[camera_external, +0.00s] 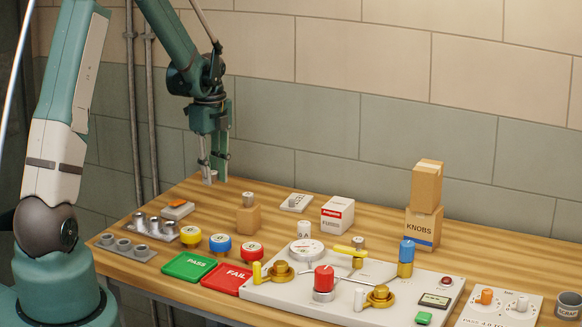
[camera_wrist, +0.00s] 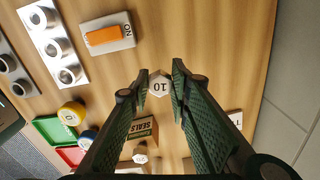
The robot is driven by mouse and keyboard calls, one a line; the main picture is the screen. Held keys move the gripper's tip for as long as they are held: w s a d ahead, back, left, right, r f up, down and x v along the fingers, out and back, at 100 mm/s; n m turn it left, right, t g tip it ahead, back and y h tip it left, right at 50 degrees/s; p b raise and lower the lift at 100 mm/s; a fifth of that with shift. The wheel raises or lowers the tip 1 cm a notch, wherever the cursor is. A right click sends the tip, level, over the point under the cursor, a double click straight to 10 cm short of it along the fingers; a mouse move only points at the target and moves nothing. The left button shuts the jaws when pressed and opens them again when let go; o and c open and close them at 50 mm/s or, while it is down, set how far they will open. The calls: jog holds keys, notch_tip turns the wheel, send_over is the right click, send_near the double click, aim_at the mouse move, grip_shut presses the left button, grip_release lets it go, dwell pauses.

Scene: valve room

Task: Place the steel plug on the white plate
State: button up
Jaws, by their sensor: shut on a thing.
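My gripper (camera_external: 210,165) points straight down over the back left of the table. It is shut on a small steel plug (camera_external: 211,177), whose lower end shows below the fingers. In the wrist view the plug's pale hexagonal top, marked 10 (camera_wrist: 159,84), sits between the fingertips (camera_wrist: 159,82). I cannot tell whether its lower end touches the table. A small flat white plate (camera_external: 296,202) with small marks on it lies further right, left of the white and red fuse box.
A cardboard box (camera_external: 248,219) with a steel cylinder (camera_external: 221,199) by it stands between plug and plate. A steel rack (camera_external: 152,228), an orange switch (camera_wrist: 104,35) and coloured knobs (camera_external: 221,243) are nearer the front. A valve panel (camera_external: 338,285) fills the front right.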

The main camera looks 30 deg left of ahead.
jog(key=w+d+r+m, duration=0.2)
jog(key=w+d+m, duration=0.1)
jog(key=w+d, duration=0.45)
jog(key=r+m+p, duration=0.1)
jog(key=r+m, duration=0.1)
jog(key=m, duration=0.2)
send_over(297, 201)
jog(key=shift+f, duration=0.1)
jog(key=shift+f, duration=3.15)
jog(key=shift+f, duration=1.85)
jog(key=shift+f, duration=0.1)
